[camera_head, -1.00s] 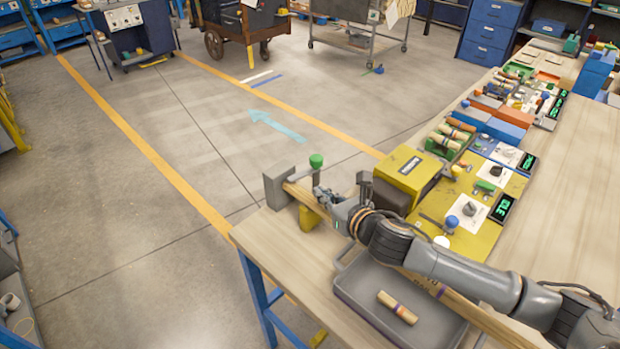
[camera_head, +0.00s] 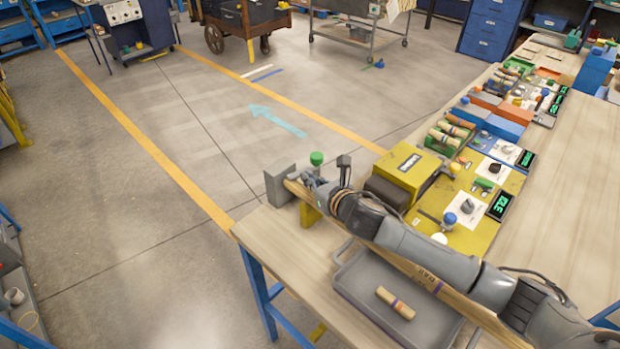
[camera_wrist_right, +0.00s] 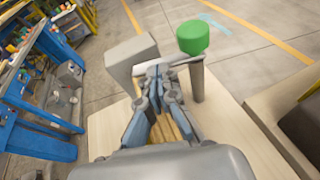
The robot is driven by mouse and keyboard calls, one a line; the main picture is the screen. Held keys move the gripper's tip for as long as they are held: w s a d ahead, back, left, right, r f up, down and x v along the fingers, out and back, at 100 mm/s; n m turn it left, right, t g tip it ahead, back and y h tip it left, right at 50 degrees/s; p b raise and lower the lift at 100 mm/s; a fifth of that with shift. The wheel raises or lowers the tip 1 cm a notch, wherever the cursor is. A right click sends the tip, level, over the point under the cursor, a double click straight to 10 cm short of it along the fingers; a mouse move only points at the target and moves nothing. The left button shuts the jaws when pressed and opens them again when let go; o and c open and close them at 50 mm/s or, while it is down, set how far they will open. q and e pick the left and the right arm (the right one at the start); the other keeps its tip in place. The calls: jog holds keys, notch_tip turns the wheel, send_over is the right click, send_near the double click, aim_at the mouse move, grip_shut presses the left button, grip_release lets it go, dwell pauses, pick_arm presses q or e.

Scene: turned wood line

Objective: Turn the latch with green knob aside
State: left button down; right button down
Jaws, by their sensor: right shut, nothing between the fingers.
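The green knob (camera_head: 316,158) stands upright at the far left end of the wooden rail, beside a grey end block (camera_head: 279,185). In the right wrist view the green knob (camera_wrist_right: 193,37) tops a grey post, and a grey latch bar (camera_wrist_right: 181,62) runs from beneath it towards the grey block (camera_wrist_right: 132,58). My right gripper (camera_head: 309,181) is shut and empty, low beside the knob's post. In the wrist view its fingertips (camera_wrist_right: 158,72) are at the bar, left of the knob; whether they touch it is unclear. My left gripper is out of view.
A yellow machine box (camera_head: 410,168) stands right of the latch. A grey tray (camera_head: 348,289) with a striped wood piece (camera_head: 395,303) lies in front. The bench's left edge is close; open floor lies beyond.

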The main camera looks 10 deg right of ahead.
aim_at(299, 174)
jog(key=shift+w+a+m+h, duration=0.2)
jog(key=shift+a+m+h, duration=0.2)
jog(key=shift+m+h, duration=0.5)
jog(key=shift+w+a+r+m+t+h+p, duration=0.1)
jog(key=shift+w+a+m+t+h+p, duration=0.15)
jog(key=shift+m+h, duration=0.45)
jog(key=shift+w+a+m+t+h+p, duration=0.15)
jog(key=shift+w+a+m+h+p, duration=0.2)
jog(key=shift+h, duration=0.65)
jog(key=shift+w+a+m+h, duration=0.1)
jog(key=shift+w+m+h, duration=0.05)
jog(key=shift+m+h, duration=0.4)
jog(key=shift+w+a+m+h, duration=0.1)
jog(key=shift+w+m+h, duration=0.05)
jog(key=shift+m+h, duration=0.35)
